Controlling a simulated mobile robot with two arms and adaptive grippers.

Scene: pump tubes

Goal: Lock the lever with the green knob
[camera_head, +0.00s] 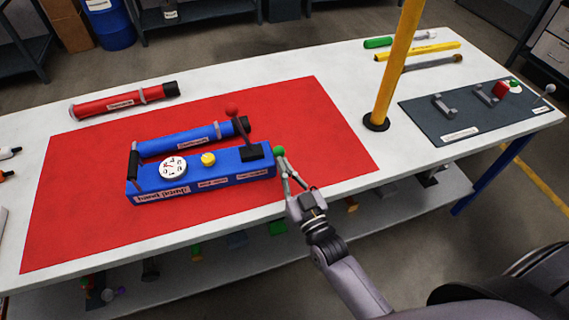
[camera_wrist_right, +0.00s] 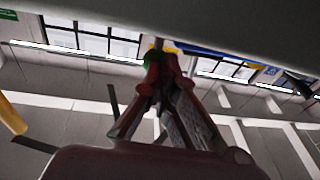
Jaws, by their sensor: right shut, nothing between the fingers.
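The green knob (camera_head: 279,150) is at the right end of the blue hand pump (camera_head: 215,180), beside the black block there. Its lever rod is hard to make out. My right gripper (camera_head: 287,172) is shut and empty, with its fingertips just below and right of the knob. I cannot tell whether they touch it. In the right wrist view, the shut fingers (camera_wrist_right: 160,58) point upward, and the green knob (camera_wrist_right: 151,58) shows partly behind the left fingertip. A second lever with a red knob (camera_head: 232,111) stands up from the pump. My left gripper is out of view.
The pump lies on a red mat (camera_head: 330,130) on the white table (camera_head: 400,165). A red tube (camera_head: 125,100) lies behind left. A yellow post (camera_head: 398,60) stands to the right, before a dark panel (camera_head: 475,118) with clamps. The front right table area is clear.

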